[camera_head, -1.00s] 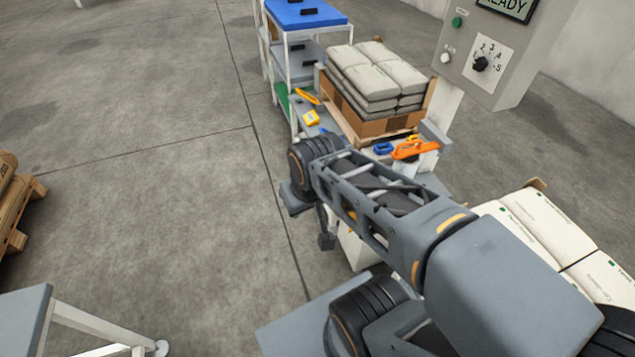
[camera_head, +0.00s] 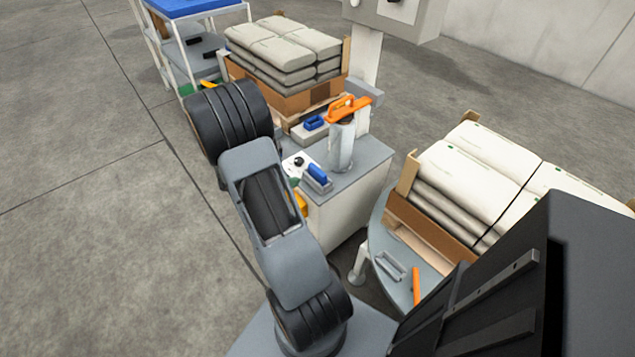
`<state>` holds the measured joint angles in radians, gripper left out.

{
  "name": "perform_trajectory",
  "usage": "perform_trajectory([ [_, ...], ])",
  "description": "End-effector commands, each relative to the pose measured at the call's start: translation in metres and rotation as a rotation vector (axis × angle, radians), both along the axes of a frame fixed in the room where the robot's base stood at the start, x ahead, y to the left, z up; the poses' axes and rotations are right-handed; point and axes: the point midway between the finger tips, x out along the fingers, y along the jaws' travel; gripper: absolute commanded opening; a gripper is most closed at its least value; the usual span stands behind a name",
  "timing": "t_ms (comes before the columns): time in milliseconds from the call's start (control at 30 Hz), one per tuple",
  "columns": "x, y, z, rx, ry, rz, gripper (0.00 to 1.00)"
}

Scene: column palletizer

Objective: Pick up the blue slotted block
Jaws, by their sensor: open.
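A small blue block with a slot-like opening (camera_head: 314,122) sits on a pale base at the back of the cabinet top, beside a grey post. A second blue piece (camera_head: 319,173) stands in a grey holder near the cabinet's front left edge. I cannot tell for certain which is the task's block. My arm stands bent at the left of the cabinet. My gripper does not show; it is hidden or outside the picture.
An orange handled tool (camera_head: 348,108) rests atop the grey post (camera_head: 341,148) on the cabinet (camera_head: 350,195). Stacked sacks (camera_head: 285,45) stand on a pallet behind; more sacks (camera_head: 490,170) stand at right. A blue-topped shelf (camera_head: 195,7) is at back left. Floor at left is clear.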

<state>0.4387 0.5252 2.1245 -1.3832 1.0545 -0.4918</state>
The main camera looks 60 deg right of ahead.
Motion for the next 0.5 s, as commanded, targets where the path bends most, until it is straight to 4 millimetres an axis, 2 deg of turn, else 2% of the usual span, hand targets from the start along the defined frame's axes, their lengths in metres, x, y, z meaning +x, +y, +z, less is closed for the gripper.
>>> perform_trajectory([
  [33,-0.001,-0.007,-0.012,-0.004,0.031,0.016,1.00],
  [100,-0.002,-0.016,-0.021,-0.009,0.060,0.037,1.00],
  [500,-0.021,-0.073,-0.055,-0.013,0.078,0.049,1.00],
])
